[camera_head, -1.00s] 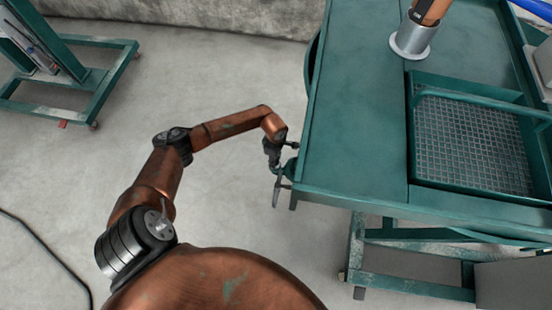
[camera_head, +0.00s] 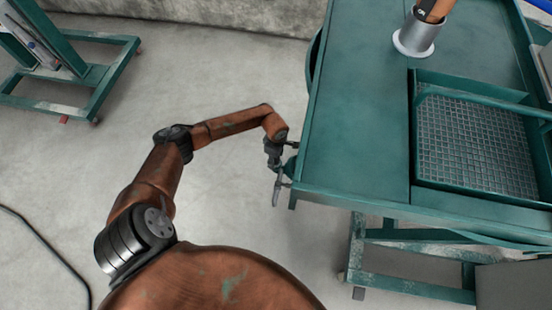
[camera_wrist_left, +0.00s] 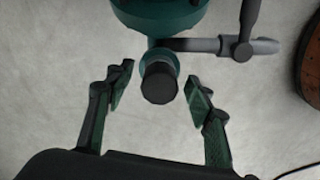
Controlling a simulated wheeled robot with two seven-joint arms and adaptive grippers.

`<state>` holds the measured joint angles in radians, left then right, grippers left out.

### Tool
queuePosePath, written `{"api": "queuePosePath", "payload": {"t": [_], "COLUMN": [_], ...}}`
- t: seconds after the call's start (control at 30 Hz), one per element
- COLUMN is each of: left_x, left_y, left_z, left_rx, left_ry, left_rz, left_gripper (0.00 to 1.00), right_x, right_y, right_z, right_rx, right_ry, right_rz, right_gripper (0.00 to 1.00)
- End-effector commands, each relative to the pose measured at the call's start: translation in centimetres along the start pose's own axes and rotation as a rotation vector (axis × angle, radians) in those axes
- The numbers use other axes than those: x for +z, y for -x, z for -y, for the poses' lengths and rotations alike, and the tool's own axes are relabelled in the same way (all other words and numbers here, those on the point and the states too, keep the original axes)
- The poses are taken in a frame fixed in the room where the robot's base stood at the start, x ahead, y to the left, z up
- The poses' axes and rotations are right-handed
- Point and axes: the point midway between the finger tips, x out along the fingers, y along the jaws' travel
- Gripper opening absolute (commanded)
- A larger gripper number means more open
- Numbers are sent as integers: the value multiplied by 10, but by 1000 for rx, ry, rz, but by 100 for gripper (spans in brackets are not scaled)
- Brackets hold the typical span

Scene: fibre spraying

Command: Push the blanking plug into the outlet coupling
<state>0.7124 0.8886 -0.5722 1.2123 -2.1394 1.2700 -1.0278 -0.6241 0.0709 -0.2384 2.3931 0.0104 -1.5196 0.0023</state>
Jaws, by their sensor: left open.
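My left gripper (camera_head: 274,166) is beside the left edge of the green bench in the head view, close to a small fitting there. In the left wrist view my left gripper (camera_wrist_left: 158,92) has its two fingers spread on either side of a black plug (camera_wrist_left: 160,84), with a gap on both sides. The plug sits at the end of a teal coupling (camera_wrist_left: 160,56) under a larger green round body (camera_wrist_left: 160,16). How deep the plug sits in the coupling I cannot tell. My right gripper is not in view.
A grey lever (camera_wrist_left: 246,30) and pipe stub stick out right of the coupling. The green bench (camera_head: 355,130) carries a mesh-floored tray (camera_head: 412,150) and a metal cup (camera_head: 418,36) with a brown-handled thing. A green wheeled frame (camera_head: 90,90) stands at upper left. Floor between is clear.

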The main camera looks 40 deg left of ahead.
Motion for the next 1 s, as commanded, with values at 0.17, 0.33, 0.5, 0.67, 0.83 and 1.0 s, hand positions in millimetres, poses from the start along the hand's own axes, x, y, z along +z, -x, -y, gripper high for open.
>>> {"api": "queuePosePath", "payload": {"t": [0.17, 0.33, 0.5, 0.67, 0.83, 1.0], "left_x": [0, -1, -1, 0, 0, 0], "left_y": [10, 41, 77, 103, 117, 120], "left_z": [-1, -2, -1, -1, 0, 0], "left_rx": [2, 5, 3, 2, 0, -1], "left_ry": [-1, -3, -2, -2, 0, 0], "left_rz": [0, -1, -1, -1, 0, 0], "left_gripper": [49, 49, 49, 49, 49, 49], "right_x": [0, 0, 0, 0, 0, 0], "right_y": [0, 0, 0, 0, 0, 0], "right_z": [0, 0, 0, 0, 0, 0], "right_rx": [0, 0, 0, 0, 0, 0], "right_ry": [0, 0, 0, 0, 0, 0], "right_rz": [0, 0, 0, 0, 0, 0], "right_gripper": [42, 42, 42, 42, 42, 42]}}
